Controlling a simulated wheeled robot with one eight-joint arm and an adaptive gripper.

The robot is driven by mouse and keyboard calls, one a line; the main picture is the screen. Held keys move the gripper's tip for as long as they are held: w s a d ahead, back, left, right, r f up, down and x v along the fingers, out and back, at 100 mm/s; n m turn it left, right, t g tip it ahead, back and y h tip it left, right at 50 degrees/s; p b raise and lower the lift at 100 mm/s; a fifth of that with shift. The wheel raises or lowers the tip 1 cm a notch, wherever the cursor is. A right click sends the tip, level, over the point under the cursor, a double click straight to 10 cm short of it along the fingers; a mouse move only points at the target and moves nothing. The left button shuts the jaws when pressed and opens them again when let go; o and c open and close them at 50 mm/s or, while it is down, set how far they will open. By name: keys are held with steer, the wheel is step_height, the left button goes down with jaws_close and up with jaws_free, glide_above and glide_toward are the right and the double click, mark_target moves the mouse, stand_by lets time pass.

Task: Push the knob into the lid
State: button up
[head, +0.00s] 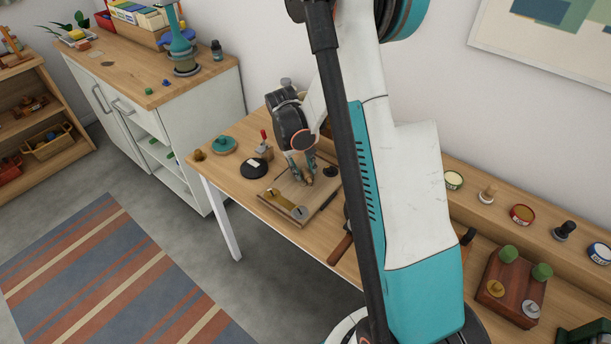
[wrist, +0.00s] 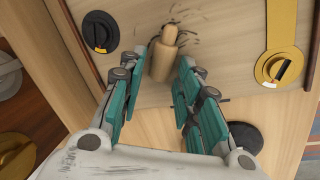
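A light wooden knob (wrist: 164,58) shows in the wrist view, with a narrow rounded end and a thicker body. It is over a pale wooden panel (wrist: 215,50), apparently the lid, with dark scuff marks around the narrow end. I cannot tell how deep the knob sits in the panel. My gripper (wrist: 157,82) is open, its teal fingers on either side of the knob, with a visible gap on the left. In the head view my gripper (head: 302,172) points down over the wooden board (head: 283,187), where the knob is hard to make out.
A brass strap with a round dial (wrist: 274,68) lies right of the knob; a black dial (wrist: 99,32) is left. On the bench, a black disc (head: 254,168) and a red-handled clamp (head: 264,146) stand near the board. A shelf with tins (head: 522,215) is right.

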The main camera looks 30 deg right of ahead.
jaws_close()
steer(key=shift+r, duration=0.6)
stand_by(0.7)
steer(key=shift+d+p+v, duration=0.25)
steer(key=shift+p+v, duration=0.6)
steer(key=shift+v, duration=0.3)
steer(key=shift+d+p+v, duration=0.25)
steer(key=shift+p+v, duration=0.55)
steer(key=shift+v, duration=0.35)
steer(key=shift+s+r, duration=0.1)
steer(key=shift+c, duration=2)
jaws_free()
jaws_close()
